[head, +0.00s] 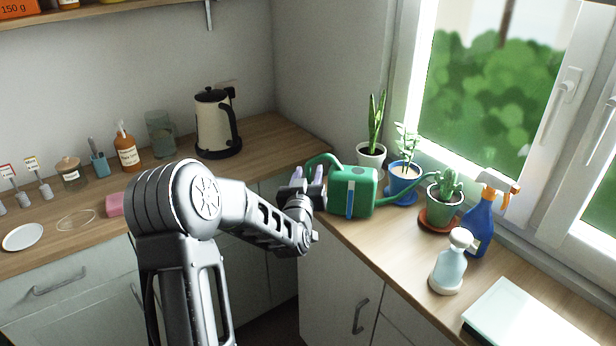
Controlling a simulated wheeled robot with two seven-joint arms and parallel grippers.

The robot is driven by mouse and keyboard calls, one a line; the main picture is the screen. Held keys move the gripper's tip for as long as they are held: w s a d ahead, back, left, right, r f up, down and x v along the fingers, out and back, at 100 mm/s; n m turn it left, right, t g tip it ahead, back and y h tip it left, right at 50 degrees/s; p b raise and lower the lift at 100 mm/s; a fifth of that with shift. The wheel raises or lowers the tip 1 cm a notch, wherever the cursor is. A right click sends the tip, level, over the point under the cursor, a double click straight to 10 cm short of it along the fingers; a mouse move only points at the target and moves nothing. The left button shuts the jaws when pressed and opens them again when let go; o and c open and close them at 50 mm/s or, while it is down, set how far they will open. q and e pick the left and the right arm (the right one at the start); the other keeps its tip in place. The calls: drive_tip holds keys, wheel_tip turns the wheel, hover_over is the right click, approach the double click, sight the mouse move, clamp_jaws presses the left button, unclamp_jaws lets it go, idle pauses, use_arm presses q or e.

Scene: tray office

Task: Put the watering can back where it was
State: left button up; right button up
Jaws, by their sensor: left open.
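The green watering can (352,192) stands upright on the right-hand wooden counter, near the corner. Its handle is on the left and its long spout points right, past the front of the blue plant pot. A blue strip shows on its front face. My left gripper (308,175) is open at the handle side of the can, with its fingertips close to the handle. I cannot tell whether the handle lies between the fingers or whether they touch it. My right gripper is not in view.
Behind the can are a snake plant in a white pot (371,155) and a plant in a blue pot (404,180). Right are a cactus pot (443,200), a blue spray bottle (480,228) and a pale bottle (450,266). A kettle (213,127) stands on the left counter.

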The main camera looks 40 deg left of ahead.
use_arm(q)
drive_tip(key=shift+r, duration=0.15)
drive_tip(key=shift+s+d, duration=0.15)
drive_tip(key=shift+s, duration=0.1)
drive_tip(key=b+v, duration=0.2)
drive_tip(key=v, duration=0.9)
drive_tip(key=shift+s, duration=0.2)
drive_tip(key=shift+d, duration=0.1)
